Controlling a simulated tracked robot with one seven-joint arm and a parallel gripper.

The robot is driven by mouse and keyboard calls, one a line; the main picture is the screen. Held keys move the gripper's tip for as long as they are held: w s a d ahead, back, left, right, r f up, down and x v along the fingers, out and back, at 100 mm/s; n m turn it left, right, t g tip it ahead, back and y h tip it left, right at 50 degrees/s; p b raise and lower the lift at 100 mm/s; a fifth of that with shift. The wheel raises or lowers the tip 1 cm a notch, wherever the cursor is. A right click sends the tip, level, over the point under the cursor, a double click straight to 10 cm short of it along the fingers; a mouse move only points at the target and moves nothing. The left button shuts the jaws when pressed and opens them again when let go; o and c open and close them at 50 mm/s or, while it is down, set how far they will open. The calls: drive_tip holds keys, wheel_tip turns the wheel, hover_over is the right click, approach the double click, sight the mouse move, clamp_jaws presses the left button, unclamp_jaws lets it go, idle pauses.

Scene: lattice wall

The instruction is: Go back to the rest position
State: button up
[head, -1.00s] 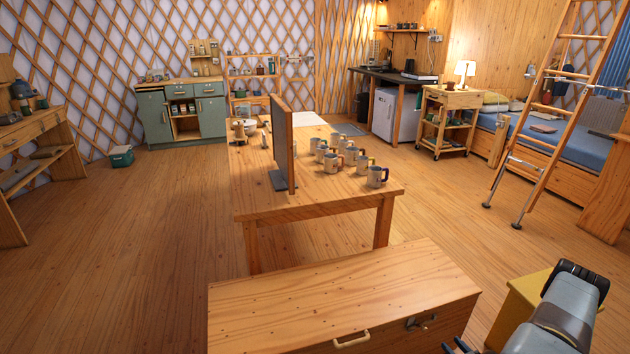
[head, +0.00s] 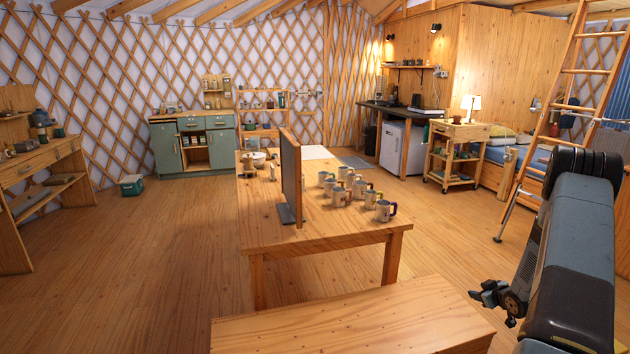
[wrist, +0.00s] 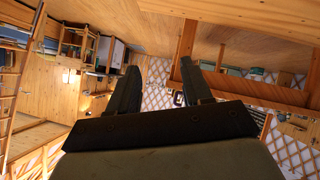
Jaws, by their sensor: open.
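My arm is folded at the right edge of the head view. The wrist view is turned nearly upside down and shows floor, table underside and lattice wall beyond the fingers.
A ladder (head: 570,110) leans at the right.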

wheel_tip(320, 180, up, 12)
drive_tip(key=w+a+g+h, duration=0.1)
drive_tip(key=w+a+h, duration=0.1)
drive_tip(key=a, duration=0.1)
drive_tip(key=s+a+r+m+g+h, duration=0.1)
drive_tip(key=s+a+r, duration=0.25)
drive_tip(key=r, duration=0.45)
drive_tip(key=s+a+r+m, duration=0.15)
drive_tip(key=a+r, duration=0.25)
drive_tip(key=r, duration=0.4)
drive_tip(key=s+a+r+m+g+h, duration=0.1)
drive_tip(key=s+a+r, duration=0.3)
drive_tip(key=r, duration=0.4)
drive_tip(key=s+a+r+g+y, duration=0.1)
drive_tip(key=s+a+r, duration=0.2)
drive_tip(key=s+a, duration=0.3)
drive_tip(key=s+a+r+m+g+y, duration=0.1)
drive_tip(key=s+a+r, duration=0.3)
drive_tip(key=s, duration=1.2)
drive_tip(key=s+a+r+m+y, duration=0.1)
drive_tip(key=s+a+r, duration=0.3)
drive_tip(key=s+a, duration=0.6)
drive_tip(key=shift+s+g, duration=0.4)
drive_tip(key=shift+s, duration=0.45)
drive_tip(key=shift+a, duration=0.1)
